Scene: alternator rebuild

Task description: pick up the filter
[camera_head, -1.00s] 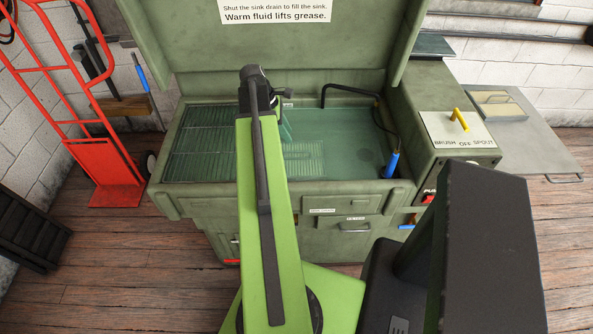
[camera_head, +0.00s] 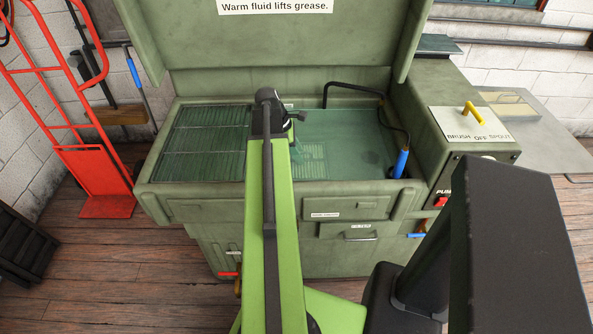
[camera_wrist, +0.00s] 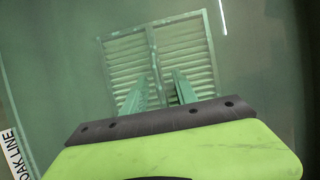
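No part is clearly marked as the filter. A pale slatted panel (camera_head: 313,158) lies in the greenish fluid of the sink. It fills the middle of the wrist view (camera_wrist: 180,55), with a central bar between two columns of slats. Whether the fingertips touch the panel, I cannot tell. In the head view my arm hides part of the sink and most of the gripper. A drawer (camera_head: 348,231) on the washer front carries a small label, possibly "FILTER".
The green washer sink (camera_head: 165,188) has a raised lid behind and a wire rack (camera_head: 205,140) at left. A black spout hose and blue-handled brush (camera_head: 401,163) are at right, beside a control box (camera_head: 478,124). A red hand truck (camera_head: 100,180) stands left.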

